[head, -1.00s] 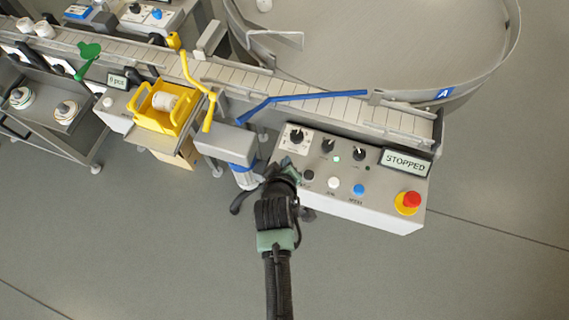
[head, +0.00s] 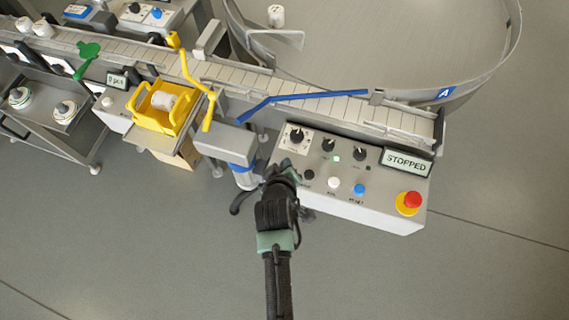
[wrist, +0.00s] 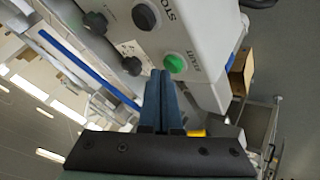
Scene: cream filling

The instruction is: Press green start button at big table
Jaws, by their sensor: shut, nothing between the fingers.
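The green start button (wrist: 175,63) sits on the grey control panel in the wrist view, with the lettering START beside it. A dark stop button (wrist: 145,16) is next to it. My gripper (wrist: 160,78) is shut and empty, its blue-grey fingertips close beside the green button; contact cannot be told. In the head view my gripper (head: 285,172) is at the left end of the control panel (head: 310,194) and hides the green button. The panel's display (head: 407,162) reads STOPPED. The big round table (head: 370,40), marked A, lies behind the panel.
The panel also carries black knobs, a white button (head: 334,182), a blue button (head: 359,189) and a red emergency stop (head: 411,200). A grey post-like unit (head: 226,145) stands just left of my gripper. A conveyor (head: 240,78) runs behind. The floor in front is open.

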